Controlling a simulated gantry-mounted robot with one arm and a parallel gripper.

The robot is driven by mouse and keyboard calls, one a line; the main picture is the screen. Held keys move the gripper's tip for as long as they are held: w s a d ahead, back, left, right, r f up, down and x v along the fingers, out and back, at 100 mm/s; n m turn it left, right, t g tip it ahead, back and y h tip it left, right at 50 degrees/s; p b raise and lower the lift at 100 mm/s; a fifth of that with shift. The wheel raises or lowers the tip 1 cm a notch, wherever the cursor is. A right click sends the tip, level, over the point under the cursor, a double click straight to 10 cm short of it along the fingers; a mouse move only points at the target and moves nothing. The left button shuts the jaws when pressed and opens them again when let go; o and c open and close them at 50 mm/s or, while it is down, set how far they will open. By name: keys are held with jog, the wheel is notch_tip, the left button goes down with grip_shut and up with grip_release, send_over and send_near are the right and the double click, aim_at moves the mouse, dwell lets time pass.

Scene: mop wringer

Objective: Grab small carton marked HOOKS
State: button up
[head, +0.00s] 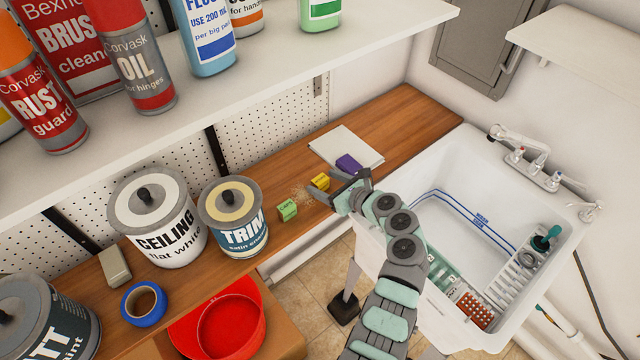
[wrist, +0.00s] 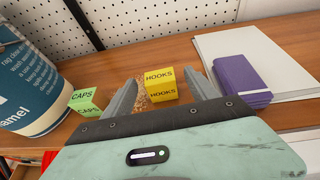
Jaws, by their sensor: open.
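The small yellow carton marked HOOKS (wrist: 161,86) stands on the wooden bench, and in the head view it (head: 320,181) sits just left of my gripper. In the wrist view my gripper (wrist: 162,84) is open, with a finger on each side of the carton and a gap to both. I cannot tell whether the fingertips are level with the carton. In the head view my gripper (head: 345,187) is over the bench edge and partly hides this area.
A green CAPS carton (wrist: 85,101) stands left, beside the TRIM can (head: 233,215). A purple box (wrist: 243,82) and white paper pad (wrist: 285,60) lie right. Brown crumbs (head: 301,194) are spread by the carton. A sink (head: 455,150) is at right; a shelf (head: 250,60) hangs above.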

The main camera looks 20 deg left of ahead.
aim_at(315, 179)
jog(key=shift+f+b+x, duration=0.15)
jog(key=shift+x, duration=1.15)
jog(key=shift+f+b+x, duration=0.15)
jog(key=shift+x, duration=1.15)
jog(key=shift+d, duration=0.1)
jog(key=shift+c, duration=0.5)
jog(key=c, duration=1.3)
